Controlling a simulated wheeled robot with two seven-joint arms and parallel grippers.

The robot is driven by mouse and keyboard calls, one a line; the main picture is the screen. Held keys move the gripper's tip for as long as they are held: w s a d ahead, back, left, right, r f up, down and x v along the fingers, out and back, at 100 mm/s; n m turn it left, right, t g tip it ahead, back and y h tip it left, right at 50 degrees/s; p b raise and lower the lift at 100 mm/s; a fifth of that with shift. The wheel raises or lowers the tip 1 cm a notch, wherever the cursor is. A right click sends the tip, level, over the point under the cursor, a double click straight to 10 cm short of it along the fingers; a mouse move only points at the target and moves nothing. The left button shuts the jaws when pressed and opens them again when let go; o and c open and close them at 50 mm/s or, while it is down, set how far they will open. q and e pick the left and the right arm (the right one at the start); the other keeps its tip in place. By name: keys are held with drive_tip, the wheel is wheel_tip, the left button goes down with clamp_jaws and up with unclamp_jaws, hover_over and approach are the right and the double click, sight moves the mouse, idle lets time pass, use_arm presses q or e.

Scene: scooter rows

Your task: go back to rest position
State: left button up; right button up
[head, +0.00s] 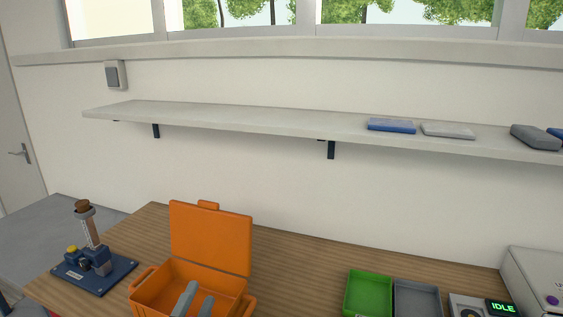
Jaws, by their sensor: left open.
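My left gripper (198,292) shows only as two grey fingers at the bottom edge of the head view. The fingers are apart, with nothing visible between them. They overlap the inside of an open orange case (210,238) on the wooden table; I cannot tell whether they are inside it or above it. The rest of the left gripper is cut off by the frame. My right gripper is not in view.
A blue stand (96,262) with an upright post is left of the case on the table (300,262). A green tray (368,291), a grey tray (416,297) and a device reading IDLE (502,308) are right. A wall shelf (240,117) holds several flat items.

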use_arm(q)
drive_tip(key=s+a+f+n+g+y, duration=0.3)
drive_tip(key=a+f+n+g, duration=0.15)
drive_tip(key=f, duration=0.35)
drive_tip(key=s+a+f+n+g+y, duration=0.35)
drive_tip(key=f+n, duration=0.25)
drive_tip(key=f, duration=0.2)
drive_tip(key=s+f+n+g+h, duration=0.1)
drive_tip(key=s+f+n+g, duration=0.1)
drive_tip(key=s+f+g, duration=0.45)
drive_tip(key=s+f+n+g+h, duration=0.1)
drive_tip(key=s+f+n+g, duration=0.2)
drive_tip(key=s, duration=0.7)
wheel_tip(320, 180, down, 31)
drive_tip(key=d+m+g, duration=0.1)
drive_tip(key=s+a+f+g, duration=0.1)
drive_tip(key=s+a+f, duration=0.2)
drive_tip(key=s+f, duration=1.7)
drive_tip(key=shift+a+f+y, duration=0.2)
drive_tip(key=shift+y, duration=0.15)
